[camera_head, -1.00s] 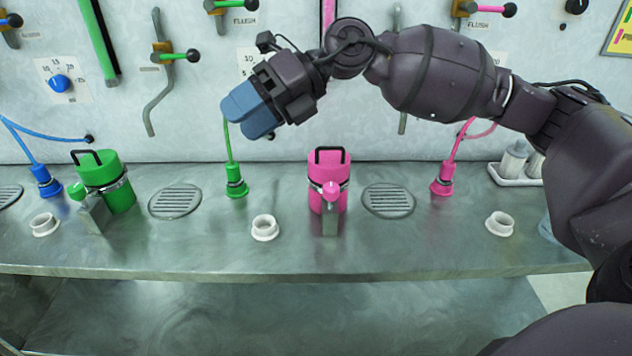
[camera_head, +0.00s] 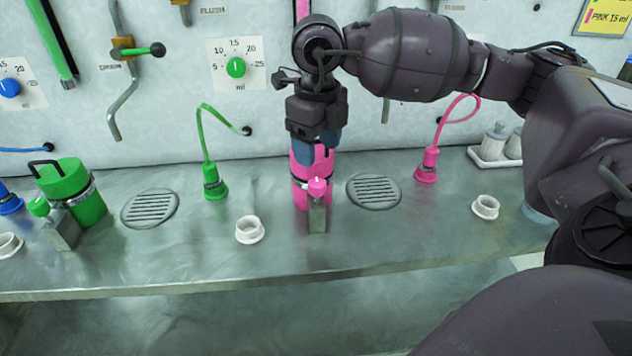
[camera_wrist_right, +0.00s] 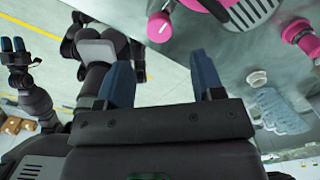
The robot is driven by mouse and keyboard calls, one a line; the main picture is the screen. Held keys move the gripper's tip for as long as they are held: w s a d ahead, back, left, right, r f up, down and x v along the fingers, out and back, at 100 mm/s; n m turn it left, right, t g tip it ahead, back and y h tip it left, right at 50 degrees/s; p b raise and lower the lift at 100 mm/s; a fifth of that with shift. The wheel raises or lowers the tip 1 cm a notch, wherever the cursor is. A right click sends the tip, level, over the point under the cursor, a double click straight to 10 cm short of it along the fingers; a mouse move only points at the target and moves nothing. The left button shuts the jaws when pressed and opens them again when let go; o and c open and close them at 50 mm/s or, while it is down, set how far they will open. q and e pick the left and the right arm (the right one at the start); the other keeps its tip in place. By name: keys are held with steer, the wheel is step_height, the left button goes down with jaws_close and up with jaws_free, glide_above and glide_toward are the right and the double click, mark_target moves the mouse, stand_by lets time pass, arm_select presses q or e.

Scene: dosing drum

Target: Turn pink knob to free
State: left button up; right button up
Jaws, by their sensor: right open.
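The pink knob (camera_head: 317,186) tops a small metal block at the front of the pink canister (camera_head: 299,193) on the steel counter. My right gripper (camera_head: 316,150) points down at the canister's upper part, behind the knob, and hides the canister's handle. In the right wrist view its blue fingers (camera_wrist_right: 160,80) are apart with nothing between them. The pink knob (camera_wrist_right: 158,27) shows there beyond the fingertips, apart from them. My left gripper (camera_wrist_right: 12,45) shows small at the left of the right wrist view, away from the counter; its opening is too small to judge.
A green canister (camera_head: 80,190) with a green knob stands at the left. A drain grate (camera_head: 374,192) and a pink hose plug (camera_head: 426,165) are right of the pink canister. White cups (camera_head: 249,230) sit near the front edge. The wall carries dials and levers.

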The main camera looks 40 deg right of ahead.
mark_target(317, 182)
step_height(317, 182, down, 8)
steer(key=shift+f+b, duration=0.25)
steer(key=shift+b, duration=0.25)
steer(key=c, duration=0.9)
